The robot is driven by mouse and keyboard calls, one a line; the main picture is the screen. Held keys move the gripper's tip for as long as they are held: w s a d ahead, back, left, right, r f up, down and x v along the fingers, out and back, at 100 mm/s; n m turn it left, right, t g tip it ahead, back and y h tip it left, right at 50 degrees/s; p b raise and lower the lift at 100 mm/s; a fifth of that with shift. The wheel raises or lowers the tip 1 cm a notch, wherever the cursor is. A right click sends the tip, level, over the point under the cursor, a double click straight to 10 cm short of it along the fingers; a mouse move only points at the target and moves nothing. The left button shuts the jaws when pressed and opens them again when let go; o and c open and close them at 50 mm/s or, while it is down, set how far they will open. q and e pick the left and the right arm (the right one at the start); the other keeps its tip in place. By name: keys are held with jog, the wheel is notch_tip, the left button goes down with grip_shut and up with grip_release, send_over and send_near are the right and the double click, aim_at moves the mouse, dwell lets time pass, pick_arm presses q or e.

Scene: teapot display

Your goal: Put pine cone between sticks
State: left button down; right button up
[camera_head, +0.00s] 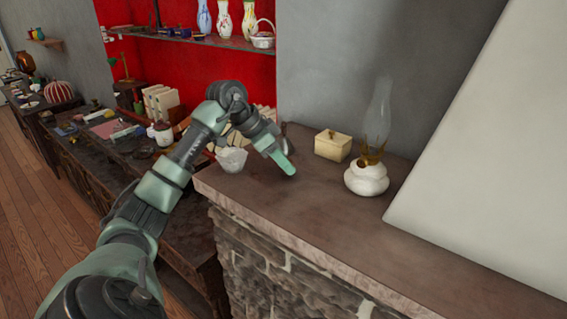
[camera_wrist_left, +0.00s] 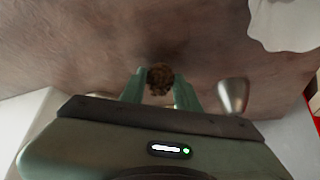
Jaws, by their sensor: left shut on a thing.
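My left gripper (camera_head: 284,163) is over the stone mantel top, near its left end. In the left wrist view my left gripper (camera_wrist_left: 159,88) is shut on a small brown pine cone (camera_wrist_left: 160,75), which shows between the fingertips. The mantel's brown surface is beyond the pine cone; I cannot tell whether the cone touches it. In the head view the pine cone is hidden by the gripper. I cannot make out any sticks in either view. My right gripper is not in view.
A white crumpled-looking bowl (camera_head: 231,158) stands left of my gripper. A cream box (camera_head: 332,145) and a white oil lamp (camera_head: 366,179) with a glass chimney stand to the right. The mantel's front part (camera_head: 315,218) is clear. A grey wall is behind.

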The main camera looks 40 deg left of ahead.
pick_arm(q)
jog(key=shift+f, duration=0.4)
jog(key=shift+f, duration=0.15)
jog(key=c, duration=1)
grip_release()
jog(key=shift+c, duration=0.2)
